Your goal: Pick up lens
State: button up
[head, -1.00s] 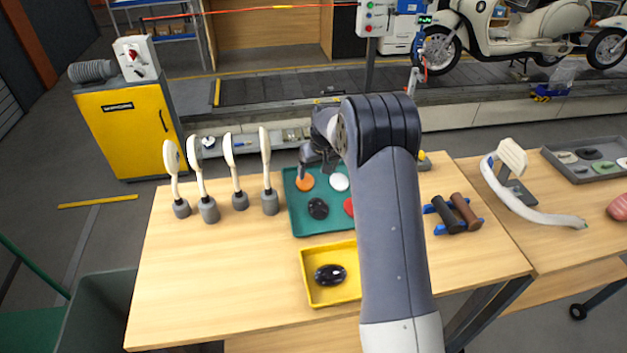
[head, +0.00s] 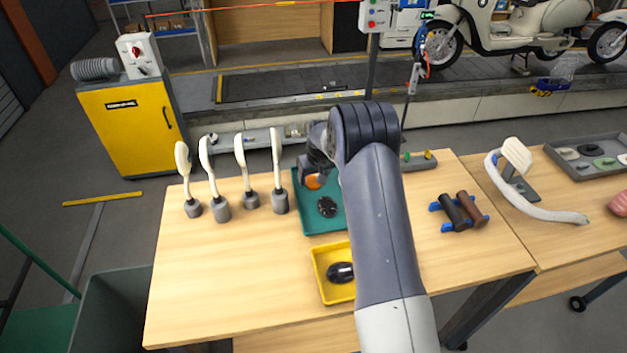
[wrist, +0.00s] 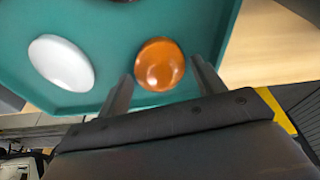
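The orange lens (head: 312,181) lies in the teal tray (head: 308,224), near its far left edge. In the wrist view the orange lens (wrist: 160,64) shows between the tips of my gripper (wrist: 162,74), which is open with one finger on each side. I cannot tell whether the fingers touch it. A white lens (wrist: 62,62) lies left of it in the wrist view. A black lens (head: 327,207) lies in the tray, nearer the front. My arm hides the tray's right part. A dark glossy lens (head: 340,272) lies in the yellow tray (head: 326,297).
Several upright mirrors, one here (head: 275,160), stand on grey bases left of the teal tray. Two handlebar grips (head: 463,210) lie on a blue rack to the right. The wooden table (head: 225,275) is clear at the front left.

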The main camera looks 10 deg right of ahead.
jog(key=c, duration=0.7)
jog(key=shift+o, duration=0.2)
